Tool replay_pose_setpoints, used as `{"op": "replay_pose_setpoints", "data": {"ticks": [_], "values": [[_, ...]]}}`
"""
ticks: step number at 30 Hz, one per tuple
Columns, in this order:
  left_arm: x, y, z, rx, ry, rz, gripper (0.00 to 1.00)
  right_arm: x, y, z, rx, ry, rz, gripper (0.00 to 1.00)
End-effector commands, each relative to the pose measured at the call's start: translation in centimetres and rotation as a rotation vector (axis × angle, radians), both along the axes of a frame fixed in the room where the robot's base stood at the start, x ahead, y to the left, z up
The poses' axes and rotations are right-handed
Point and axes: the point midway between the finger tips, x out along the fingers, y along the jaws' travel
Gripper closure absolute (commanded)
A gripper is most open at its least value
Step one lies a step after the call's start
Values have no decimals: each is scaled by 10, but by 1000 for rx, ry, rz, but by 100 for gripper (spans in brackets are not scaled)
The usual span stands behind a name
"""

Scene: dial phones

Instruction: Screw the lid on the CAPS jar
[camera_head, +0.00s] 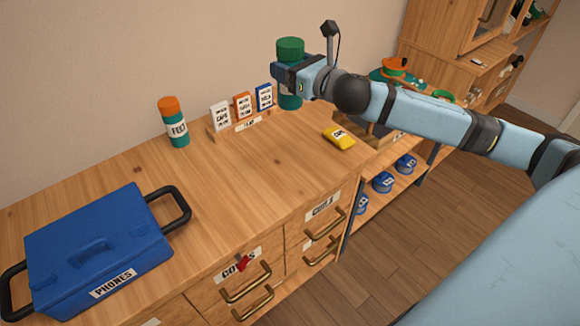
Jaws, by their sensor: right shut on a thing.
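A teal jar (290,102) with a dark green lid (290,46) stands at the back of the wooden counter against the wall. My right gripper (284,73) reaches in from the right and is shut on this jar, around its upper part just under the visible lid. The gripper covers the jar's middle, so its label and the seam between lid and jar are hidden. I cannot tell whether the lid is seated, or whether the fingers touch its lower edge. My left gripper is not in view.
A jar labelled FEET (178,131) with an orange lid stands to the left. Small cards in a wooden holder (247,125) are beside the gripped jar. A yellow packet (338,137) lies to the right. A blue PHONES case (95,250) fills the front left. The counter's middle is clear.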

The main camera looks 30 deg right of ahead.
Motion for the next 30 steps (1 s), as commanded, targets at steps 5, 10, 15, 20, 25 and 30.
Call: {"op": "replay_pose_setpoints", "data": {"ticks": [5,10,15,20,25,30], "values": [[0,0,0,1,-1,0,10,0,0,-1,0,-1,1,100],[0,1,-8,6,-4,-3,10,0,1,-31,3,5,0,100],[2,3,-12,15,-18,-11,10,0,1,-78,5,4,0,100],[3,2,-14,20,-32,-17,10,0,1,-120,5,4,0,100],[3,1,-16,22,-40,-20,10,0,1,-152,4,2,0,100],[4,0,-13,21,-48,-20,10,0,1,-162,-1,-1,1,100]]}}
